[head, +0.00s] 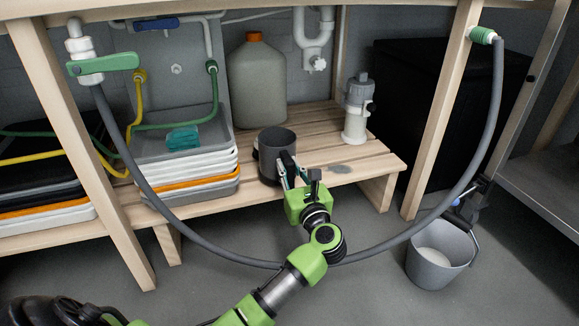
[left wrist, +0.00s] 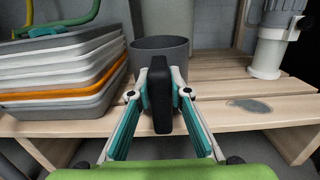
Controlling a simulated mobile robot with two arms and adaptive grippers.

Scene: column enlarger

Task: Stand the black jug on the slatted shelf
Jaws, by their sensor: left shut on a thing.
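The black jug (head: 277,152), dark grey and open at the top, is upright over the slatted shelf (head: 384,161), near its front edge. My left gripper (head: 289,173) is shut on the jug's handle from the front. In the left wrist view the handle (left wrist: 161,95) stands between the teal fingers (left wrist: 160,98), with the jug body (left wrist: 158,48) behind it. The fingers hide the jug's lower part there, so I cannot tell whether its base touches the slats. My right gripper is not in view.
Stacked trays (head: 200,173) stand left of the jug. A large bottle with an orange cap (head: 256,85) stands behind, and a grey-white canister (head: 356,110) to the right. A grey oval patch (head: 340,169) marks bare slats. A hose (head: 180,228) loops low across the front; a bucket (head: 437,258) is on the floor.

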